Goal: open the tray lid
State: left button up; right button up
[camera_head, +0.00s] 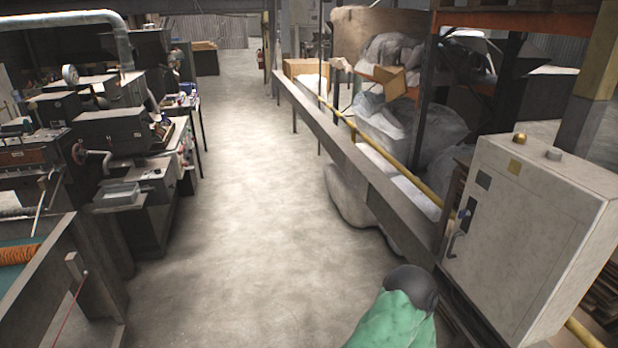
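No tray lid can be made out for certain. A small light grey tray-like box (117,195) sits on the front of a dark machine at the left; I cannot tell whether it has a lid or whether it is open. Neither my left nor my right gripper is in view.
A clear concrete floor aisle (240,200) runs down the middle. Dark machines (120,130) line the left. A long grey beam (345,150), a yellow rail (375,145) and a grey cabinet (530,240) line the right.

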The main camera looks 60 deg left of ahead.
aim_at(357, 179)
jog(key=u, duration=1.7)
jog(key=i+j+u, duration=0.3)
jog(key=i, duration=0.7)
jog(key=i+u, duration=0.35)
jog(key=i, duration=1.25)
jog(key=i+j+z, duration=0.15)
jog(key=i, duration=1.15)
jog(key=i+j+z, duration=0.15)
jog(key=i+z, duration=0.25)
jog(key=i+j+z, duration=0.25)
jog(key=i+z, duration=0.15)
jog(key=i+j+z, duration=0.7)
jog(key=j+z, duration=0.15)
